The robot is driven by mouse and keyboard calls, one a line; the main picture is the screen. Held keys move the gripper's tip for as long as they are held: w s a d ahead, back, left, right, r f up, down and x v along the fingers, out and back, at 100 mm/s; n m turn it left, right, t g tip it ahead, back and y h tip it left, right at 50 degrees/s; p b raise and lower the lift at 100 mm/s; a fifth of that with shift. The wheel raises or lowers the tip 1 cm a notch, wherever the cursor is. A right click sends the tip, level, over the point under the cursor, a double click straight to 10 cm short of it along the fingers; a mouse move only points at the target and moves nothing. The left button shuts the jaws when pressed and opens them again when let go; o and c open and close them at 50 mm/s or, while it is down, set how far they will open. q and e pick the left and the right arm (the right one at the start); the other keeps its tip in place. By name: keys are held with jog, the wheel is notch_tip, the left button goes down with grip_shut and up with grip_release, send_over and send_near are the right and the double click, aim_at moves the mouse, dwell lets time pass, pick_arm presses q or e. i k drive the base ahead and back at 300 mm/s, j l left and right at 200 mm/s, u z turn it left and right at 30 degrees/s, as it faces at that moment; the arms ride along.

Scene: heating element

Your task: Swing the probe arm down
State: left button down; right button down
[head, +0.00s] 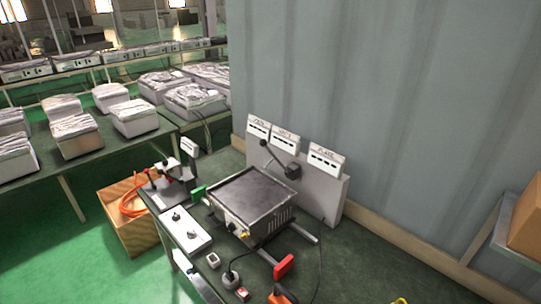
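A dark arm (278,156), which looks like the probe arm, slants across the front of a grey upright panel (325,195). It has a round black knob at its upper left end and a dark block (293,171) at its lower right end. Below and in front of the panel sits a square metal heating unit (250,195) with a flat dark top. The arm is raised above the back of this top, apart from it in the picture. Neither of my grippers shows in the head view.
A white switch box (186,231) and a small stand (168,185) are left of the unit. A red-handled item (284,267) lies in front. A wooden crate (128,221) stands on the floor at left. The green bench (352,262) is clear at right.

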aim_at(263, 143)
jog(key=k+j+u, duration=0.3)
jog(key=i+j+u, duration=0.15)
jog(key=u, duration=0.2)
jog(key=i+j+u, duration=0.1)
jog(key=i+u, duration=0.2)
jog(key=k, duration=0.05)
